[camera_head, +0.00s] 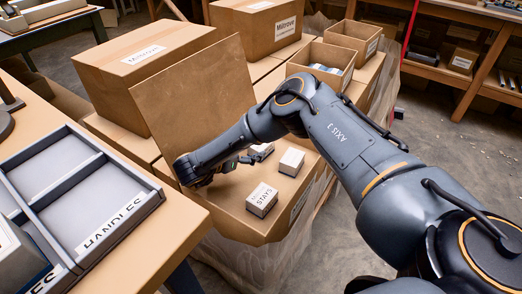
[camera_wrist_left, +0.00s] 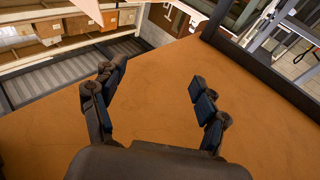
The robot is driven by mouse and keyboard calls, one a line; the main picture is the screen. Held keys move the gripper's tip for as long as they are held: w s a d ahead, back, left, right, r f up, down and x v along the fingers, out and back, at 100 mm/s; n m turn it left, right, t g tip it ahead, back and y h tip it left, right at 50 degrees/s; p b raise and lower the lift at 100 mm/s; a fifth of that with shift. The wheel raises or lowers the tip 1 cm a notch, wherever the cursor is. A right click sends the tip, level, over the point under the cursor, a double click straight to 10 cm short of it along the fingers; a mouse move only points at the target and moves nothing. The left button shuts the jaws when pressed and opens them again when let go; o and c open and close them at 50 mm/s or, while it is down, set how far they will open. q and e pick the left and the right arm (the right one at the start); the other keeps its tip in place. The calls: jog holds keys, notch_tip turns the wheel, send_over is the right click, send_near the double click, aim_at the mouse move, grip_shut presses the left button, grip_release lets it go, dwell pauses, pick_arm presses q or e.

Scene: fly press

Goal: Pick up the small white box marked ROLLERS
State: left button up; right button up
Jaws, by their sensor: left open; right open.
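Three small white boxes sit in an open cardboard carton (camera_head: 245,222). The nearest box (camera_head: 262,199) reads STAYS. A second box (camera_head: 291,161) is to its upper right, and a third box (camera_head: 261,151) is further back, partly hidden by my right arm. I cannot read ROLLERS on any of them. My right gripper (camera_head: 238,163) is open inside the carton, its fingers pointing right, close to the third box; whether they touch it is unclear. My left gripper (camera_wrist_left: 160,92) is open and empty above a bare brown surface in the left wrist view.
The carton's raised flap (camera_head: 190,88) stands behind my right gripper. Large closed cartons (camera_head: 150,65) and an open carton (camera_head: 337,65) surround it. A grey divided tray (camera_head: 70,190) marked HANDLES lies on the table at left. Shelving (camera_head: 455,60) stands at the back right.

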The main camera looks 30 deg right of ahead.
aim_at(261, 148)
jog(key=b+x, duration=0.1)
jog(key=x, duration=0.3)
jog(key=shift+d+f, duration=0.2)
jog(key=shift+d, duration=0.15)
jog(key=shift+w+d+f, duration=0.1)
jog(key=shift+w+d, duration=0.05)
jog(key=shift+d, duration=0.2)
jog(key=c, duration=1.5)
pick_arm(q)
notch_tip(261, 148, up, 6)
jog(key=s+t+h, duration=0.1)
jog(key=s+t, duration=0.1)
jog(key=t, duration=0.2)
jog(key=shift+s+r, duration=0.15)
jog(key=shift+s, duration=0.2)
jog(key=shift+d, duration=0.1)
